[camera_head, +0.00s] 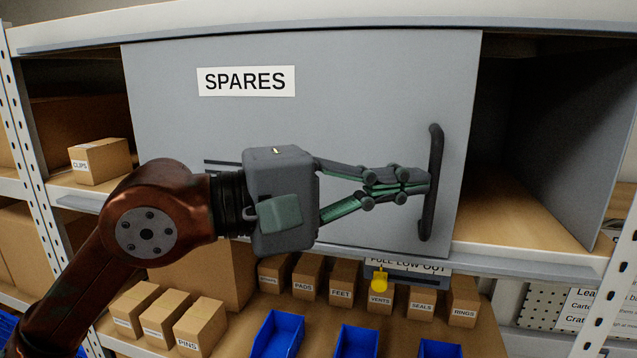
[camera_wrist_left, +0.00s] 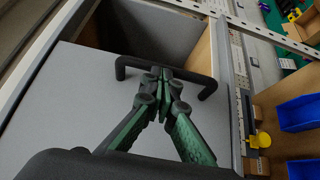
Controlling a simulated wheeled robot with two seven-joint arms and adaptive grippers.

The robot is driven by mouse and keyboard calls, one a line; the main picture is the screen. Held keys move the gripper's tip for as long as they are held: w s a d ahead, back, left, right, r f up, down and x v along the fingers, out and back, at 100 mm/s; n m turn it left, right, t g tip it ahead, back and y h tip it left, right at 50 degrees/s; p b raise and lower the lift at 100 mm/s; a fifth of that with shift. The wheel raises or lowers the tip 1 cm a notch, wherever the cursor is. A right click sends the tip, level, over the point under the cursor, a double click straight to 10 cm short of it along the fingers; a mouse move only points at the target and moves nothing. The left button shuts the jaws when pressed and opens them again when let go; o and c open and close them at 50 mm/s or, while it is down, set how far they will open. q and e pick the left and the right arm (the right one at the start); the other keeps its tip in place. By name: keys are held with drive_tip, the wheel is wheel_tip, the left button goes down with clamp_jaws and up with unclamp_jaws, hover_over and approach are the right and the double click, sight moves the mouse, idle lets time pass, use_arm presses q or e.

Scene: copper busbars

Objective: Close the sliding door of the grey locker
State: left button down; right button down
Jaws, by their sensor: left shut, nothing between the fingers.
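The grey sliding door (camera_head: 350,110) has a white SPARES label and covers the left and middle of the locker front. To its right the locker is open, with a dark interior (camera_head: 545,120) and a wooden floor. The black bar handle (camera_head: 433,150) stands upright near the door's right edge; it also shows in the left wrist view (camera_wrist_left: 205,86). My left gripper (camera_head: 424,182) is shut and empty. Its fingertips are at the handle's left side, around mid-height; I cannot tell if they touch it. My right gripper is not in view.
A shelf below holds cardboard boxes (camera_head: 341,282) and blue bins (camera_head: 357,341). A yellow knob (camera_head: 379,284) hangs under the locker's lower edge. A CLIPS box (camera_head: 100,161) stands left of the door. White perforated posts (camera_head: 618,275) flank the shelving.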

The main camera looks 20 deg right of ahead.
use_arm(q)
drive_tip(key=s+d, duration=1.2)
drive_tip(key=d, duration=0.4)
drive_tip(key=shift+s+b, duration=0.15)
drive_tip(key=shift+b, duration=0.3)
